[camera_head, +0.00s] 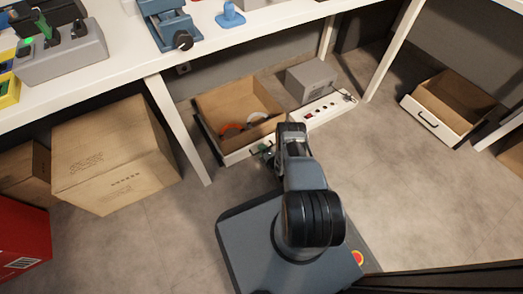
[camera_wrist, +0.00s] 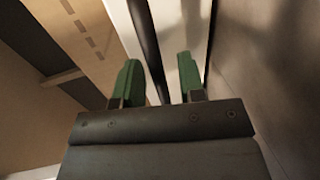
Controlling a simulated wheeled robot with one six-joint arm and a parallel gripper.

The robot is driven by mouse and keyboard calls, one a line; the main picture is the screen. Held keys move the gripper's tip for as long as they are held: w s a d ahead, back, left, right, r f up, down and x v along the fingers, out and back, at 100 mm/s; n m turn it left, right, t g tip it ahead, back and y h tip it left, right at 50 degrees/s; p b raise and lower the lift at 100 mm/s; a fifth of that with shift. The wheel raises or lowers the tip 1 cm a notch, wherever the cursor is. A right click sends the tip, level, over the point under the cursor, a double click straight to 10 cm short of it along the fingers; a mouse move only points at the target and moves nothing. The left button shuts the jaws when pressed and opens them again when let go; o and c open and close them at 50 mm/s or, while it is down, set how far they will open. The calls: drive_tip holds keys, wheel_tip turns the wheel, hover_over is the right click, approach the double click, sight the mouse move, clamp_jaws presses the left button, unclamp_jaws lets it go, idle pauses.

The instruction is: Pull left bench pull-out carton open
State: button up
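The left pull-out carton (camera_head: 209,101) is an open-topped brown box with a white front, standing out below the bench in the head view. Orange and white items lie inside it. My gripper (camera_head: 267,151) is at the carton's white front, and my arm hides part of that front. In the wrist view my gripper (camera_wrist: 160,80) has two green fingers spread apart. A black bar, apparently the handle (camera_wrist: 146,40), runs between them in front of a white panel (camera_wrist: 165,45). I cannot tell whether either finger touches the bar.
A second pull-out carton (camera_head: 462,96) with a black handle stands at the right. A grey box (camera_head: 311,78) and a white power strip (camera_head: 322,110) lie beside the left carton. A bench leg (camera_head: 180,130) and large closed carton (camera_head: 112,155) stand to the left. Floor at right is clear.

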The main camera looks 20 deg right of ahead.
clamp_jaws()
idle(0.3)
drive_tip(key=shift+s+a, duration=0.1)
